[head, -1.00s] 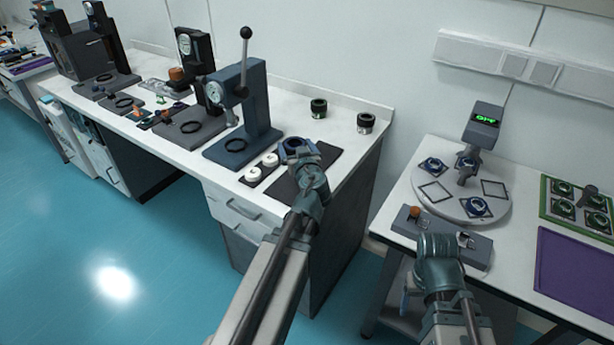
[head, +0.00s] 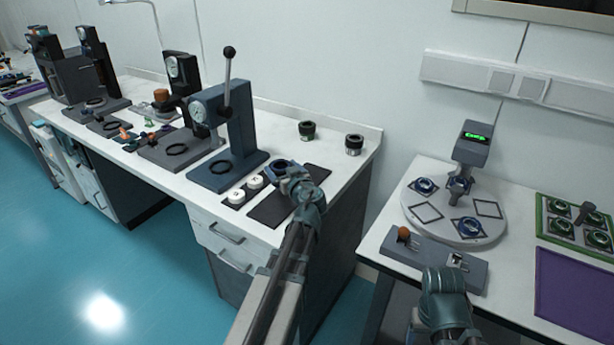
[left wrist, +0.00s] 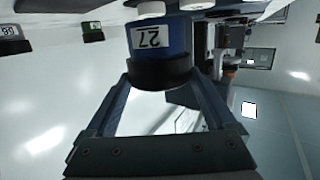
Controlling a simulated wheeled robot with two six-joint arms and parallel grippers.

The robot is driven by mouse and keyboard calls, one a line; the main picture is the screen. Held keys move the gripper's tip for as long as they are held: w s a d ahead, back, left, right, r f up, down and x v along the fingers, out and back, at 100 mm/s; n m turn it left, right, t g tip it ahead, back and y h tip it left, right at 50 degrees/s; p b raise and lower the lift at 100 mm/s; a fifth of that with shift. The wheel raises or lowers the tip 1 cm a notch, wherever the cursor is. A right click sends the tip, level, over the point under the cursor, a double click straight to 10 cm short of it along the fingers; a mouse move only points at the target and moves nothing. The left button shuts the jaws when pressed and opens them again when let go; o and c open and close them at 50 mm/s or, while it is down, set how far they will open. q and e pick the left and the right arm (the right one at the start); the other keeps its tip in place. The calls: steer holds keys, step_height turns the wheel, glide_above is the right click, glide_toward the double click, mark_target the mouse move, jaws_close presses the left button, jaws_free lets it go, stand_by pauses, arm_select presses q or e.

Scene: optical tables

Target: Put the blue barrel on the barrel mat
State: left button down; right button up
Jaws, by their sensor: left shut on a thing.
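The blue barrel, with a white label reading 27 and a black lower ring, shows in the left wrist view (left wrist: 160,42) between my left gripper's fingers (left wrist: 160,85). I cannot tell whether the barrel touches the mat. A purple mat (head: 575,290) lies on the right table. My right arm's end (head: 445,288) is at the front of that table; its fingers do not show clearly.
Two white caps (head: 246,188) sit left of the dark mat, beside a blue lever press (head: 228,145). Two black-rimmed barrels (head: 306,130) (head: 354,145) stand at the back. The right table holds a round turntable (head: 410,200) and a grey control panel (head: 428,258). A gap separates the tables.

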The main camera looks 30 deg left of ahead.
arm_select(q)
steer(key=w, duration=0.1)
steer(key=w+d+f+b, duration=0.1)
steer(key=w, duration=0.1)
steer(key=w+d, duration=0.1)
steer(key=shift+w+d+f+b, duration=0.2)
steer(key=shift+d+f+b, duration=0.05)
steer(key=shift+f+b, duration=0.1)
step_height(320, 180, down, 3)
steer(key=shift+a+r+b, duration=0.1)
steer(key=shift+r+b, duration=0.1)
steer(key=shift+b, duration=1)
steer(key=shift+r, duration=0.15)
arm_select(e)
steer(key=f, duration=0.4)
steer(key=shift+w+d, duration=0.3)
steer(key=shift+w, duration=0.05)
arm_select(q)
jaws_free()
arm_select(e)
steer(key=shift+f, duration=0.15)
